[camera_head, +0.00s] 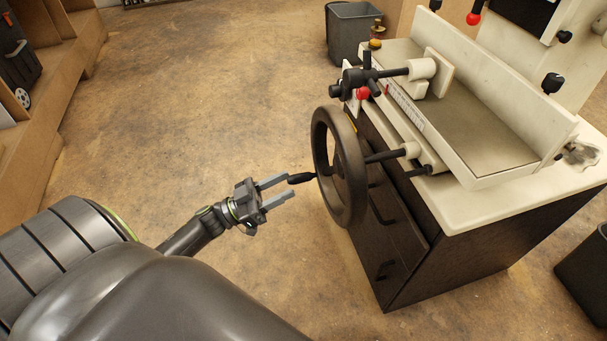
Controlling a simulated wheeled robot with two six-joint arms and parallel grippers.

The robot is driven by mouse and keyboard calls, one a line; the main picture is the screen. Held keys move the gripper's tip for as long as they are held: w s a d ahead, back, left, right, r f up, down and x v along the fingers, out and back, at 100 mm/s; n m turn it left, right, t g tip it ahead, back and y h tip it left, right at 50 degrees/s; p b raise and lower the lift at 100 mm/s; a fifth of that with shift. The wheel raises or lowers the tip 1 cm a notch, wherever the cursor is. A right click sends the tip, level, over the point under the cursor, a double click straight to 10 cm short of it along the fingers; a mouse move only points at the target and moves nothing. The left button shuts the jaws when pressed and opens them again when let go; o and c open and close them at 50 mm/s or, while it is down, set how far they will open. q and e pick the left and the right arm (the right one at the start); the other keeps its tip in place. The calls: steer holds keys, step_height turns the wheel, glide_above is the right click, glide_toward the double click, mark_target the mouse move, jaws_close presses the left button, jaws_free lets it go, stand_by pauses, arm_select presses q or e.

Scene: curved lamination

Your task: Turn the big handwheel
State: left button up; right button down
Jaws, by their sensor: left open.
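The big handwheel (351,164) is a dark round rim on a shaft at the left side of a white machine (480,190) on a dark cabinet. Its black crank handle (301,178) sticks out to the left from the rim. My left gripper (291,187) is open, with its two grey fingers pointing right toward the wheel. The upper finger's tip is close to the handle's free end; I cannot tell whether they touch. The lower finger lies below the handle, and nothing is held between the fingers. My right gripper is not in view.
Above the wheel, a smaller black handle cluster (366,76) and a red knob (362,93) stick out. The dark cabinet (400,235) has drawer handles facing the wheel. Grey bins (352,30) stand behind and at the right. The floor (200,110) left of the wheel is clear.

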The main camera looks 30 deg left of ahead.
mark_target(309, 173)
arm_select(q)
steer(key=x, duration=0.6)
steer(key=shift+c, duration=0.3)
jaws_close()
